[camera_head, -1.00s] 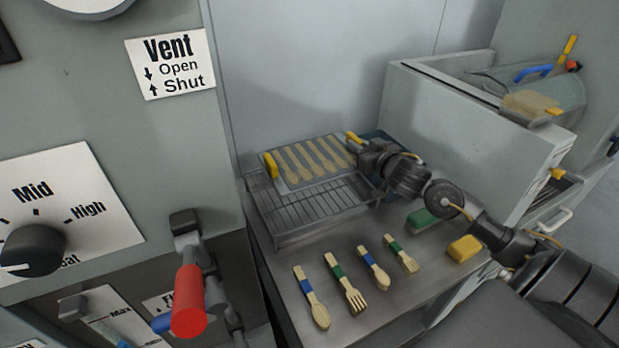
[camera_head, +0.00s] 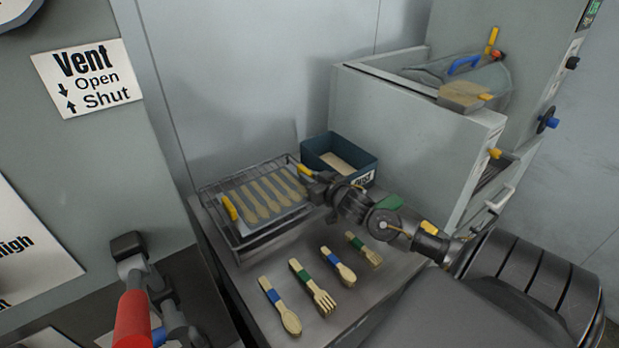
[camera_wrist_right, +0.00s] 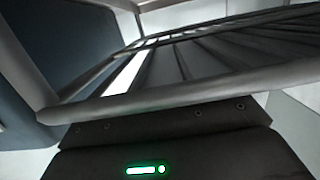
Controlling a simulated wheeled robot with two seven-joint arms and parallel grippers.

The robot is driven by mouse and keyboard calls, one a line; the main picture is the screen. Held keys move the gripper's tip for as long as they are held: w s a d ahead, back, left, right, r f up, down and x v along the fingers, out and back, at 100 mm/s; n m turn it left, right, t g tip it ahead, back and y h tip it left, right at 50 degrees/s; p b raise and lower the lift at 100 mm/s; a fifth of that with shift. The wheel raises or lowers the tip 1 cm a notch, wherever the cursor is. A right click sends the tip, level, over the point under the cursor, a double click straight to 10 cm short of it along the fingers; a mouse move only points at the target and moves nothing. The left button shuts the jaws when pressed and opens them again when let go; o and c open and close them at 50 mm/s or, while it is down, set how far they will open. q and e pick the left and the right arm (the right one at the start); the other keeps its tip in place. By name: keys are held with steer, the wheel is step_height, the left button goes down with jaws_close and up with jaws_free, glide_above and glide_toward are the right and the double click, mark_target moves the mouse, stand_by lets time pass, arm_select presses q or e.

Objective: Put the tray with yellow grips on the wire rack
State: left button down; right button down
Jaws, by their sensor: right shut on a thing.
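The tray with yellow grips (camera_head: 292,213) holds several pale spoon-shaped pieces. In the head view it lies level over the middle of the wire rack (camera_head: 207,190), whose wires show behind it and along its front. I cannot tell whether it rests on the wires. One yellow grip (camera_head: 230,207) is at its left end. My right gripper (camera_head: 313,179) is shut on the other grip, at the right end. The wrist view shows the rack's bars (camera_wrist_right: 180,90) very close; the fingers and tray are not clear there. My left gripper is not in view.
A blue bin (camera_head: 368,165) stands behind and right of the rack. Wooden cutlery (camera_head: 286,316) with blue and green bands lies on the steel table (camera_head: 235,290) in front. A grey cabinet (camera_head: 400,130) stands at right.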

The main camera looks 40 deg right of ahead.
steer(key=c, duration=1.8)
jaws_free()
steer(key=shift+f, duration=0.1)
steer(key=o, duration=0.4)
steer(key=shift+o, duration=0.2)
